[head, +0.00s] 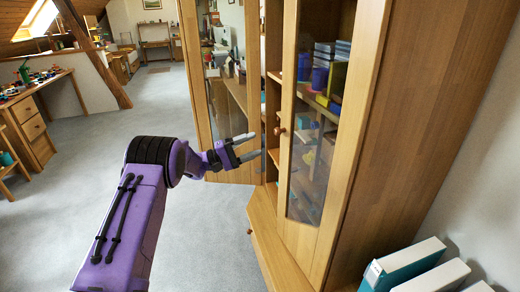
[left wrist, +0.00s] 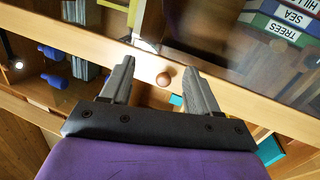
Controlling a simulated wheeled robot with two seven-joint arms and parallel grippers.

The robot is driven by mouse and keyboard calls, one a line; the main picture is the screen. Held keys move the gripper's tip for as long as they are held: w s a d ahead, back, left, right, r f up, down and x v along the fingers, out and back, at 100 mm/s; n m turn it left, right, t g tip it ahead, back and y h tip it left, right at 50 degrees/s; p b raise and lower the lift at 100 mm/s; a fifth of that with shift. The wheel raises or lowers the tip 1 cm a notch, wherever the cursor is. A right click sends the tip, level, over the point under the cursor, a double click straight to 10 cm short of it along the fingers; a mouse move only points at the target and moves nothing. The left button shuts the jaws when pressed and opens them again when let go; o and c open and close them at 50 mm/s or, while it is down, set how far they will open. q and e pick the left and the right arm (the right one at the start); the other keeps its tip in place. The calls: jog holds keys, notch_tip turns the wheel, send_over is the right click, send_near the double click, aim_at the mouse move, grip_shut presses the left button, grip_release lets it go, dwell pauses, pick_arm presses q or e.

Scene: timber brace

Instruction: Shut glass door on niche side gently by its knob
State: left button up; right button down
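A tall wooden cabinet holds a glass door (head: 341,130) on the right, with a round wooden knob (head: 279,131) on its left frame. Another glass door (head: 196,70) stands swung outward on the left. My left gripper (head: 259,146) is open, its fingers pointing at the right door's knob from the left. In the left wrist view the knob (left wrist: 164,79) shows between and just beyond the two open fingers (left wrist: 158,82); I see no contact. I cannot tell from these views how far the right door stands ajar. My right gripper is not in view.
Shelves with books and boxes (head: 335,50) show behind the right door's glass. White and teal binders (head: 405,265) stand at the lower right. A desk with toys (head: 30,88) is at the far left. Grey carpet (head: 200,240) around my left arm is clear.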

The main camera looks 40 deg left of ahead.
pick_arm(q)
jog(key=s+d+r+b+v, duration=0.1)
jog(key=b+v, duration=0.1)
jog(key=v, duration=0.9)
jog(key=shift+s, duration=0.2)
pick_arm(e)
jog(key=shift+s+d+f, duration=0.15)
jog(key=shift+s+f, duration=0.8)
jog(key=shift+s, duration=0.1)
pick_arm(q)
jog(key=shift+s+a+r, duration=0.1)
jog(key=shift+r, duration=0.05)
